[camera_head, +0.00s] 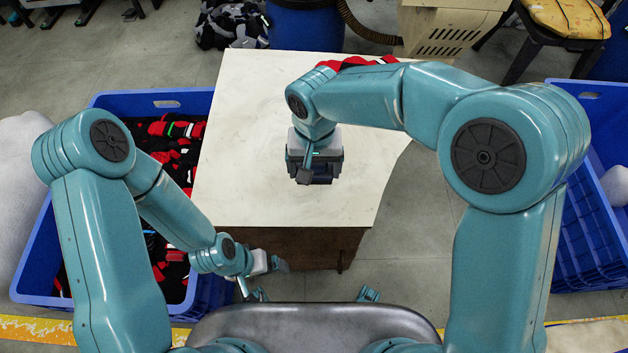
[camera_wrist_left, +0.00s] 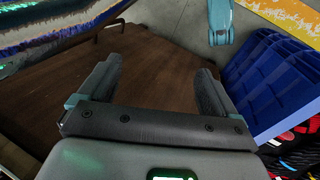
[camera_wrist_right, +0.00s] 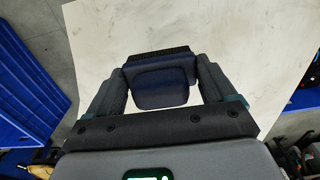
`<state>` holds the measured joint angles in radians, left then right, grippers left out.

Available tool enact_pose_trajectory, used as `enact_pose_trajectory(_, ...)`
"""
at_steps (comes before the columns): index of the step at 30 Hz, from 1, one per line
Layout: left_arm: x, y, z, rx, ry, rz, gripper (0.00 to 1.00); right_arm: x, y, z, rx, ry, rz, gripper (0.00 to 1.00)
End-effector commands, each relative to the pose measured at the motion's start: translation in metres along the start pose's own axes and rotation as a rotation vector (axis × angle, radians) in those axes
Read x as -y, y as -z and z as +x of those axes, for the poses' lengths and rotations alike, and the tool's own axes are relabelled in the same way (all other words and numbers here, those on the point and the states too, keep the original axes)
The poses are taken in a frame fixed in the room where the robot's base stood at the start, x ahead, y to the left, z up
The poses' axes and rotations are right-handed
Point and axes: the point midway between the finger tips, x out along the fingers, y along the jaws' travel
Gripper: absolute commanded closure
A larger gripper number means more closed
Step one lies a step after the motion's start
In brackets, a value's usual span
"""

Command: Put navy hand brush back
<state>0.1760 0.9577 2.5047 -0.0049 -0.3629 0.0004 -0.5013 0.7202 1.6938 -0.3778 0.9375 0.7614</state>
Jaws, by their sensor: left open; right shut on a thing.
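The navy hand brush (camera_wrist_right: 160,88) is between the two fingers of my right gripper (camera_head: 312,172), which is shut on it. Its dark bristle edge shows beyond the navy body in the right wrist view. In the head view the gripper is over the pale tabletop (camera_head: 250,120), and the wrist mostly covers the brush. I cannot tell whether the brush touches the top. My left gripper (camera_head: 275,264) is open and empty, low beside the table's near side. Its spread fingers also show in the left wrist view (camera_wrist_left: 155,80), before the brown wooden side.
A blue crate (camera_head: 100,100) with black and red knitted pieces stands left of the table. Another blue crate (camera_head: 575,270) stands at right. Red cloth (camera_head: 350,62) lies at the table's far edge, partly behind my right arm. The left and near tabletop is clear.

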Motion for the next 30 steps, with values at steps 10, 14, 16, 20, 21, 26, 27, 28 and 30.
enact_pose_trajectory(10, 0.003, 0.000, 0.008, 0.000, 0.000, 0.000, 0.08, 0.001, 0.001, 0.039, 0.002, -0.001, -0.003, 0.71)
enact_pose_trajectory(14, 0.004, 0.000, 0.011, 0.000, 0.000, 0.000, 0.08, 0.001, 0.001, 0.056, 0.001, 0.000, -0.001, 0.71)
enact_pose_trajectory(16, 0.004, 0.000, 0.010, 0.000, 0.000, 0.000, 0.08, 0.001, 0.001, 0.056, -0.001, 0.001, -0.001, 0.71)
enact_pose_trajectory(20, 0.004, 0.000, 0.010, 0.000, 0.000, 0.000, 0.08, 0.001, 0.001, 0.056, -0.001, 0.001, -0.002, 0.71)
enact_pose_trajectory(21, 0.004, 0.000, 0.010, 0.000, 0.000, 0.000, 0.08, 0.001, 0.001, 0.056, -0.001, 0.001, -0.002, 0.71)
enact_pose_trajectory(26, 0.005, 0.000, 0.013, 0.000, 0.000, 0.000, 0.08, 0.001, 0.001, 0.059, -0.001, 0.001, -0.002, 0.06)
enact_pose_trajectory(27, 0.005, 0.000, 0.013, 0.000, 0.000, 0.000, 0.08, 0.001, 0.001, 0.059, -0.001, 0.001, -0.002, 0.00)
enact_pose_trajectory(28, 0.005, 0.000, 0.013, 0.000, 0.000, 0.000, 0.08, 0.001, 0.001, 0.059, -0.001, 0.001, -0.002, 0.00)
enact_pose_trajectory(30, 0.005, 0.000, 0.013, 0.000, 0.000, 0.000, 0.08, 0.001, 0.001, 0.059, -0.001, 0.001, -0.002, 0.00)
